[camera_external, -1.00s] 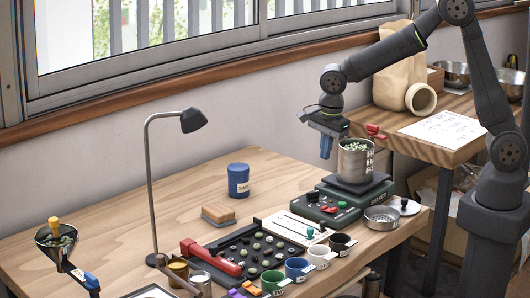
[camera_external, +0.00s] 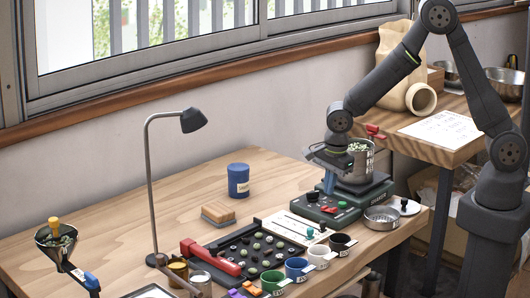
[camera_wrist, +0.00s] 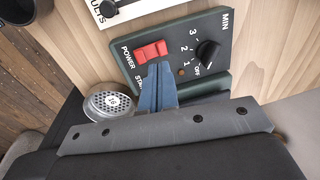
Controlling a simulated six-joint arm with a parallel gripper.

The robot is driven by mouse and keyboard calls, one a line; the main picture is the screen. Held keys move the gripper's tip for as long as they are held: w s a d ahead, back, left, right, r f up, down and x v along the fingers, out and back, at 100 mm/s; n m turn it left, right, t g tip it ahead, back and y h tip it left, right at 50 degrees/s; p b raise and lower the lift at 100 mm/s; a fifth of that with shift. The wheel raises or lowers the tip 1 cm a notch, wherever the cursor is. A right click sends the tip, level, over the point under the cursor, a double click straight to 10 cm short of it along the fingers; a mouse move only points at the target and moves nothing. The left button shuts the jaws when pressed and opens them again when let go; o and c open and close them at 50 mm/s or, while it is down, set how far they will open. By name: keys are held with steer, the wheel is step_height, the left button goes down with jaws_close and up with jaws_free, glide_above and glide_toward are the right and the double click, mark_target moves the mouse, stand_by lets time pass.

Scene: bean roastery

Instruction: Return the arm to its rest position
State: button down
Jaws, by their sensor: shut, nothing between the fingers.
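My gripper (camera_external: 330,184) is low over the green machine (camera_external: 368,195), at its control panel side. Its blue fingers are shut with nothing between them. In the wrist view the shut fingers (camera_wrist: 157,88) point at the panel, just beside the red power switch (camera_wrist: 151,51). A black dial (camera_wrist: 207,50) with numbers sits to the right. I cannot tell whether the fingertips touch the panel. The part marked "START" is partly hidden by the fingers. A metal pot (camera_external: 361,162) of green beans stands on the machine, partly hidden by my wrist.
A round metal sieve (camera_external: 381,219) sits in front of the machine. Several coloured cups, including a green one (camera_external: 272,281), and a bean tray (camera_external: 243,254) are to the left. A desk lamp (camera_external: 151,190) stands further left. The table around the blue tin (camera_external: 238,181) is mostly clear.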

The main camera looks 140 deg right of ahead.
step_height(320, 180, up, 7)
steer(key=a, duration=0.1)
steer(key=shift+h, duration=0.3)
